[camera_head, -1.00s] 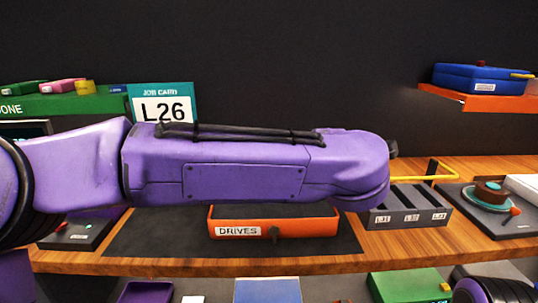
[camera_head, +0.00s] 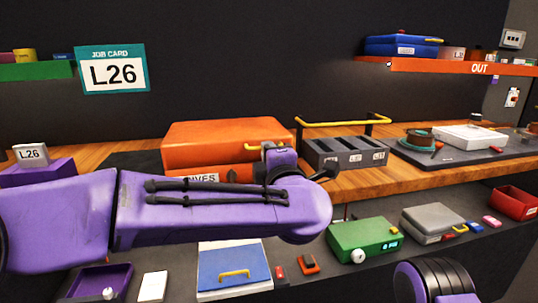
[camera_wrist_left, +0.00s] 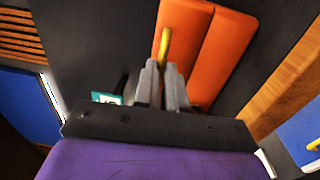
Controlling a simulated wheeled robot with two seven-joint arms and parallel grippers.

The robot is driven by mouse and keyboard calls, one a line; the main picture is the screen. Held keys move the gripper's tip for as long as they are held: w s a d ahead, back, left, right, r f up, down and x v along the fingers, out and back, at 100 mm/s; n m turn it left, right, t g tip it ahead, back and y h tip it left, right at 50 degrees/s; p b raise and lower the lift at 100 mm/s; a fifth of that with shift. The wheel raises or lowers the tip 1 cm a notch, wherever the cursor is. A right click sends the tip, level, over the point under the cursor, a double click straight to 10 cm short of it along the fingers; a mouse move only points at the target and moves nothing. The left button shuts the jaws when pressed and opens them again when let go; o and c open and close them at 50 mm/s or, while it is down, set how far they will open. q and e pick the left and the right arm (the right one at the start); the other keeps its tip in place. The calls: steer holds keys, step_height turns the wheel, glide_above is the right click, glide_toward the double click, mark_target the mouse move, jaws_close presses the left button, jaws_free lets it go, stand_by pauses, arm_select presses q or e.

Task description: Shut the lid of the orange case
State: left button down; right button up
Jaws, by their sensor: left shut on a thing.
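The orange case (camera_head: 185,160) stands on the wooden shelf, its front label partly hidden by my left arm. Its orange lid (camera_head: 225,131) lies over the box; I cannot tell whether it is fully down. My left gripper (camera_head: 268,150) is at the lid's front right part, beside the yellow handle (camera_head: 252,147). In the left wrist view the gripper (camera_wrist_left: 163,72) is shut on the yellow handle (camera_wrist_left: 165,42), with the orange lid (camera_wrist_left: 228,55) beyond. My right gripper is not in view; only part of my right arm shows at bottom right.
A grey divided rack (camera_head: 345,155) with a yellow bar stands close to the right of the case. A dark tray (camera_head: 470,148) with several items lies farther right.

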arm_select(q)
steer(key=shift+s+f, duration=0.1)
steer(key=shift+f, duration=0.5)
steer(key=c, duration=1.2)
jaws_free()
steer(key=shift+r, duration=0.2)
steer(key=shift+d, duration=0.1)
steer(key=shift+s, duration=0.4)
steer(key=v, duration=0.9)
steer(key=shift+s, duration=0.3)
steer(key=shift+d, duration=0.1)
